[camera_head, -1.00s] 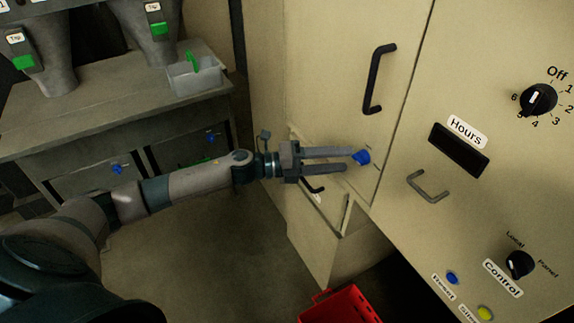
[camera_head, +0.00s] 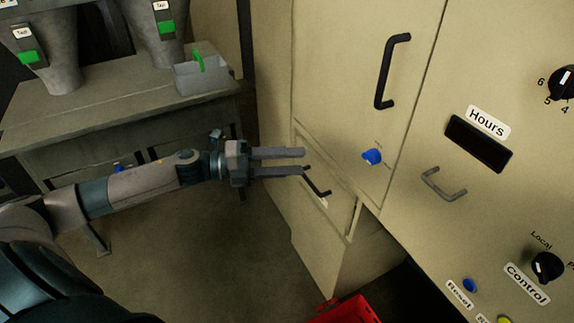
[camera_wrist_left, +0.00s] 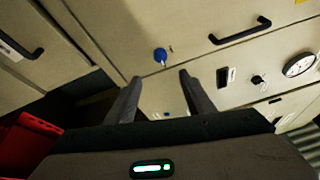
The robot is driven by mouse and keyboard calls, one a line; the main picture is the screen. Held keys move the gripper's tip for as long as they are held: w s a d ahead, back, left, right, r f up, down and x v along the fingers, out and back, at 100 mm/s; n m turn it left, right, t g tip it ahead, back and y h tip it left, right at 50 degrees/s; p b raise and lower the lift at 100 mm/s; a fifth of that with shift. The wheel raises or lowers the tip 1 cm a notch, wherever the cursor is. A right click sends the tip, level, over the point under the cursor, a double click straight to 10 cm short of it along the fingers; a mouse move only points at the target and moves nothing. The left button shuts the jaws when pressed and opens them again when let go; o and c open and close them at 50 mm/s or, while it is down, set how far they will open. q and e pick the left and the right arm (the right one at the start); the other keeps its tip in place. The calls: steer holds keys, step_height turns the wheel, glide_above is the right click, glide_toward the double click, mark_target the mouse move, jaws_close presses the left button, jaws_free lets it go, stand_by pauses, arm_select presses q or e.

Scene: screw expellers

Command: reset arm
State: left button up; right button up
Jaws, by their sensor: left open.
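My left gripper (camera_head: 303,161) is open and empty, in front of the beige cabinet, left of the blue knob (camera_head: 372,157). Its two fingers point right and are apart from the knob, with the lower fingertip in front of the black drawer handle (camera_head: 316,184). In the left wrist view both fingers (camera_wrist_left: 158,82) are spread with nothing between them, and the blue knob (camera_wrist_left: 160,55) is beyond them on the cabinet face. My right gripper is in neither view.
The cabinet door has a black handle (camera_head: 392,71). A panel at the right carries an Hours display (camera_head: 478,144), a grey handle (camera_head: 443,185) and a Control knob (camera_head: 547,267). A red crate (camera_head: 346,311) is on the floor. A grey bin (camera_head: 203,75) stands on the bench.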

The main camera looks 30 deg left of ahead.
arm_select(q)
steer(key=shift+s+a, duration=0.2)
steer(key=shift+a, duration=0.05)
stand_by(0.5)
steer(key=w+a+f+n+t+y, duration=0.15)
steer(key=f+n+y, duration=0.25)
steer(key=f+n, duration=0.75)
steer(key=a+f+n+t+y, duration=0.3)
steer(key=f+n+y, duration=0.2)
steer(key=f, duration=1.3)
steer(key=s+d+f+n+g+y, duration=0.1)
steer(key=s+d+f+n, duration=0.15)
steer(key=s+f, duration=0.4)
steer(key=s+d+f+n+g+y, duration=0.2)
steer(key=s+f+n, duration=0.15)
steer(key=f, duration=0.65)
steer(key=s+d+f+n+g+y, duration=0.1)
steer(key=s+d+f+n, duration=0.15)
steer(key=s+f, duration=0.5)
steer(key=s+d+f+n+g, duration=0.2)
steer(key=s+d+f, duration=0.2)
steer(key=s, duration=0.3)
steer(key=s+d+f+n+g, duration=0.2)
steer(key=s+d+f, duration=0.2)
steer(key=s+f, duration=0.3)
steer(key=shift+d+f, duration=0.15)
steer(key=shift+d, duration=0.25)
